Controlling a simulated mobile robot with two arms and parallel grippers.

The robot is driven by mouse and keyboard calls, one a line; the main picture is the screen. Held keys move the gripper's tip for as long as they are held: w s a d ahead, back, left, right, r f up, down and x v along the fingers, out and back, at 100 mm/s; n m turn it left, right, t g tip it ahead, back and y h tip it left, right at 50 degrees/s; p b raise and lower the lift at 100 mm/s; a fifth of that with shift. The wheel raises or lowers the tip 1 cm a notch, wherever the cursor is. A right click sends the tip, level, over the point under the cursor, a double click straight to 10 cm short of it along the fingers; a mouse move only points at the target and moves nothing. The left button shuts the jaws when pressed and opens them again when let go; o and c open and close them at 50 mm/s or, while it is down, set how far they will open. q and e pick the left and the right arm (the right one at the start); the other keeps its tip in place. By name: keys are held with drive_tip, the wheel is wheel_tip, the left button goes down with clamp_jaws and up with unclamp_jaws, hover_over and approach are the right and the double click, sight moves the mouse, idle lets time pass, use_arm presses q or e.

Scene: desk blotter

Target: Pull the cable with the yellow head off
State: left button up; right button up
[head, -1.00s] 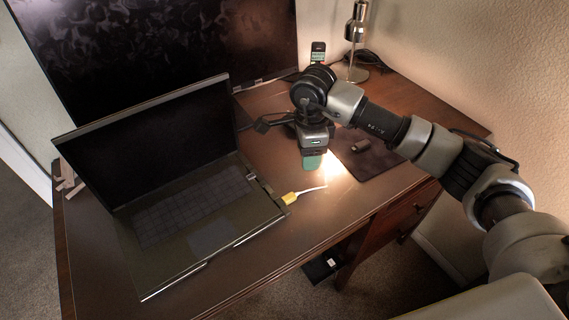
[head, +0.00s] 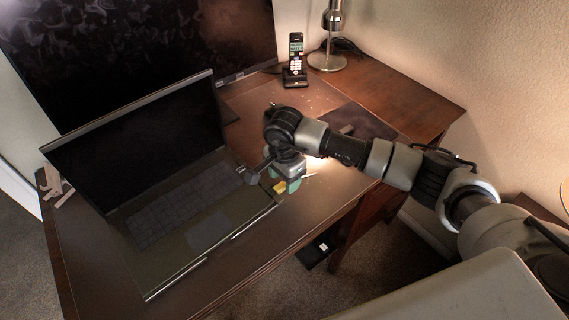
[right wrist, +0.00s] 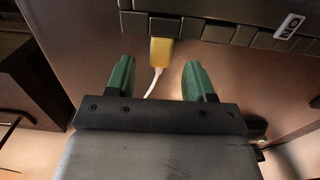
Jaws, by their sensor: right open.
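The yellow cable head (right wrist: 162,52) is at the laptop's edge in the right wrist view, with a white cable (right wrist: 153,82) running from it toward my gripper. It also shows in the head view (head: 280,187), partly covered by my gripper. The laptop (head: 185,215) stands open on the desk. My right gripper (right wrist: 159,80) is open, its two green fingers on either side of the cable, with the yellow head a little beyond and between the fingertips. The fingers do not touch it. In the head view this gripper (head: 289,184) is over the laptop's right edge. My left gripper is not in view.
A large monitor (head: 130,40) stands behind the laptop. A cordless phone (head: 295,62) and a metal lamp (head: 331,40) stand at the back. A dark mat (head: 365,121) lies to the right, beyond my arm. The desk's front right is clear.

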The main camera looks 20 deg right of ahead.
drive_tip(key=shift+f, duration=0.7)
clamp_jaws()
drive_tip(key=shift+w+d+b, duration=0.4)
drive_tip(key=shift+d+b, duration=0.05)
drive_tip(key=shift+d, duration=0.5)
drive_tip(key=shift+w+d+b, duration=0.4)
drive_tip(key=shift+d+b, duration=0.1)
drive_tip(key=shift+d, duration=0.45)
drive_tip(key=shift+w+d+b, duration=0.4)
drive_tip(key=shift+d+b, duration=0.05)
drive_tip(key=shift+d, duration=0.5)
drive_tip(key=shift+r, duration=0.15)
drive_tip(key=shift+r+p, duration=1.05)
drive_tip(key=shift+r, duration=0.85)
